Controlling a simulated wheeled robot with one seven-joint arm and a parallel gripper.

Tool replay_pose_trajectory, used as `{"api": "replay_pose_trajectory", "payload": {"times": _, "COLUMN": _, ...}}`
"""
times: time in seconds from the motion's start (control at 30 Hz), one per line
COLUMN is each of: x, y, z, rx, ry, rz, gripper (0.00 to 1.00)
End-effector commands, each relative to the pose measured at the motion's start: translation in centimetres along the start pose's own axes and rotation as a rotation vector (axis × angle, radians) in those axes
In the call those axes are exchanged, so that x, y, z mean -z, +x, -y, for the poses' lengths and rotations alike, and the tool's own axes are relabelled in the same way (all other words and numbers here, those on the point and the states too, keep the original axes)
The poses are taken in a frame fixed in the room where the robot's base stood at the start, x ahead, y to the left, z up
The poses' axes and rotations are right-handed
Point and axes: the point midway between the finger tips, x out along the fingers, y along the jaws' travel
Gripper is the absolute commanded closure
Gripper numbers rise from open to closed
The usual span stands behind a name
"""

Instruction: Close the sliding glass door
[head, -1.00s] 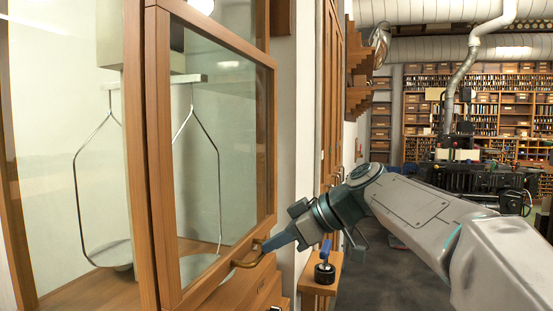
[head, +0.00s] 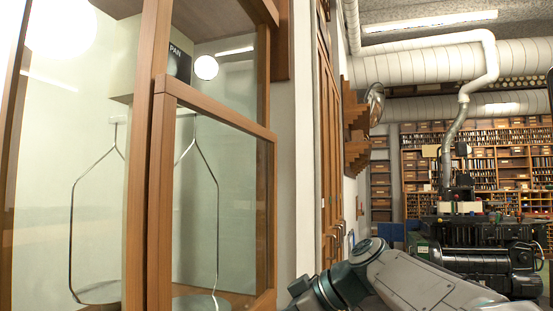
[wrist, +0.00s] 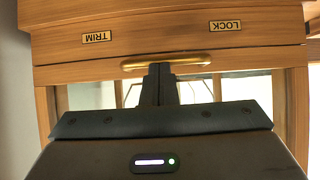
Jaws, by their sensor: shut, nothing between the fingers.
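The sliding glass door is a wood-framed pane. Its top rail (head: 222,112) crosses the case front in the head view, below a section where the sign inside shows. The door's bottom edge and handle are outside the head view. In the wrist view, a brass bar handle (wrist: 192,60) runs along a wooden rail. My gripper (wrist: 160,70) is shut and empty, its fingertips at the middle of the handle. I cannot tell whether they touch it. In the head view only my arm shows, at lower right.
Inside the case hang wire-framed balance pans (head: 100,292). A wooden strip (wrist: 165,32) labelled TRIM and LOCK lies beside the handle. Wooden wall brackets (head: 357,155) stick out to the right of the case. Machinery (head: 475,260) and shelves stand farther back.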

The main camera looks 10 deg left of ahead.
Motion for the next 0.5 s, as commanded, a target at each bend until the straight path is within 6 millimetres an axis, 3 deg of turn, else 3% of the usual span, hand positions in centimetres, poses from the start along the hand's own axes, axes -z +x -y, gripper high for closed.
{"api": "replay_pose_trajectory", "payload": {"times": 0.27, "x": 1.4, "y": -1.3, "z": 0.0, "rx": 0.002, "ry": 0.001, "rz": 0.001, "gripper": 1.00}}
{"api": "replay_pose_trajectory", "payload": {"times": 0.4, "x": 3.4, "y": -3.2, "z": 0.1, "rx": 0.001, "ry": -0.002, "rz": 0.000, "gripper": 1.00}}
{"api": "replay_pose_trajectory", "payload": {"times": 0.5, "x": 3.0, "y": -5.5, "z": 0.0, "rx": -0.005, "ry": -0.001, "rz": 0.000, "gripper": 1.00}}
